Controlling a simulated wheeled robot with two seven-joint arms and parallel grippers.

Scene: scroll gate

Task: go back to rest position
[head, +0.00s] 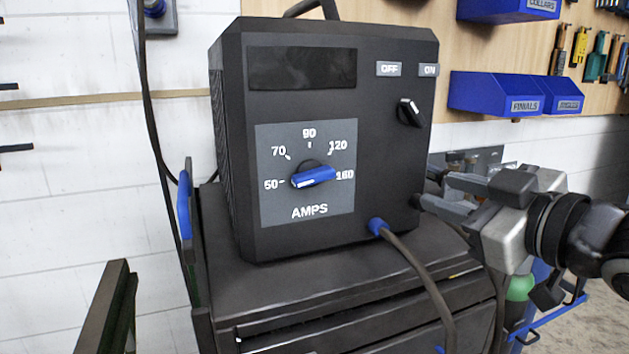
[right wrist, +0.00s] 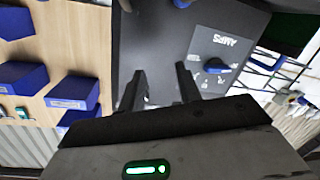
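The black welding machine (head: 390,170) stands upright on a dark cart in the head view. Its amps dial has a blue knob (head: 316,177) lying nearly level, one end toward 160. An OFF/ON switch (head: 409,112) sits at the upper right of its front. My right gripper (head: 438,192) is at the machine's lower right side, fingers apart and empty. In the right wrist view the open fingers (right wrist: 161,72) show before the dark machine front (right wrist: 150,35), with the blue knob (right wrist: 217,67) to their right. No contact with the machine can be made out. My left gripper is not in view.
The dark cart top (head: 320,268) spreads under the machine. A cable (head: 415,262) runs from a blue plug on its front. Blue bins (head: 495,93) and tools (head: 597,57) hang on the wooden board at right. A dark upright piece (head: 105,310) stands at lower left.

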